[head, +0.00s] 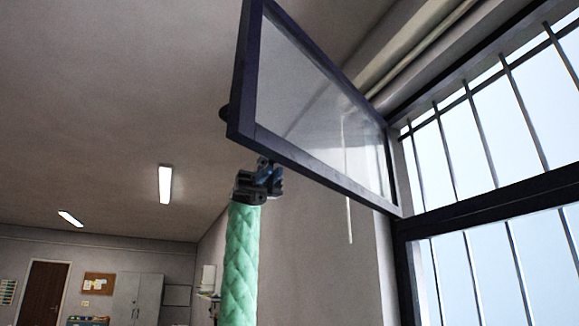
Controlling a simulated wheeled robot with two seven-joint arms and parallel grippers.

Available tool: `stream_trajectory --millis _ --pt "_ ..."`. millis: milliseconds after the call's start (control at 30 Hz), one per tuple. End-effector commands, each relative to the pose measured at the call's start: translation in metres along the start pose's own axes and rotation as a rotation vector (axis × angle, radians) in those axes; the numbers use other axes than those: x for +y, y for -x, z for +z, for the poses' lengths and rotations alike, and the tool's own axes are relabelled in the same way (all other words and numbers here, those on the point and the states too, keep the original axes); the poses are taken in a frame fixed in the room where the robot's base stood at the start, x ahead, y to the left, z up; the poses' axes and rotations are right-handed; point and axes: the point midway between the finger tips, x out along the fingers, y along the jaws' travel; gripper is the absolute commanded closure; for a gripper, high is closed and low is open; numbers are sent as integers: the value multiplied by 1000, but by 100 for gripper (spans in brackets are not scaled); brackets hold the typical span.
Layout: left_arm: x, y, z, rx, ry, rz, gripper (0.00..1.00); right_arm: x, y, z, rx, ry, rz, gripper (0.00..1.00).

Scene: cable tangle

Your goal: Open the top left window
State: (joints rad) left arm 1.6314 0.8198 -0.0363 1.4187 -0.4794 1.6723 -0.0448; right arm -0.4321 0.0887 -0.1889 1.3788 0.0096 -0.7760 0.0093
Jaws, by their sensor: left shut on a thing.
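The top left window (380,195) has a dark frame and clear glass. Its sash stands swung out from the wall into the room, wide open, hinged on the side near the barred opening. A small dark knob (223,112) shows at the sash's free edge. My left gripper (266,165), on an arm in a quilted green sleeve, is raised to the sash's lower rail near its free corner. It is shut on the window frame there; its fingertips are partly hidden by the rail. My right gripper is not in view.
A barred window opening (465,130) is at the right, with more bars below a dark crossbar. Pipes run along the ceiling edge. A thin white rod (349,220) hangs behind the sash. A door (43,290), a cork board and cabinets stand far left. The air left of the sash is clear.

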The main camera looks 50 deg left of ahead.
Motion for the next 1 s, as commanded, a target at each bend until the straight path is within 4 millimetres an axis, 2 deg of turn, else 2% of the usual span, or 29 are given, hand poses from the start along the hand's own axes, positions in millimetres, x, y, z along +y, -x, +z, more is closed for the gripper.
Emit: stream_trajectory --millis 133,467,500,567,867,1000 --pt "-2 6 1 -1 1 1 100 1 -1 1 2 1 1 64" --pt "-2 6 1 -1 1 1 100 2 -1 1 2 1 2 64" --pt "-2 6 1 -1 1 1 85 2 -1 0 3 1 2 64" --pt "-2 6 1 -1 1 1 74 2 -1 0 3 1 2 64" --pt "-2 7 0 0 1 1 73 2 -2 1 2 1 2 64" --pt "-2 17 0 -2 1 2 73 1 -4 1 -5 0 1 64"
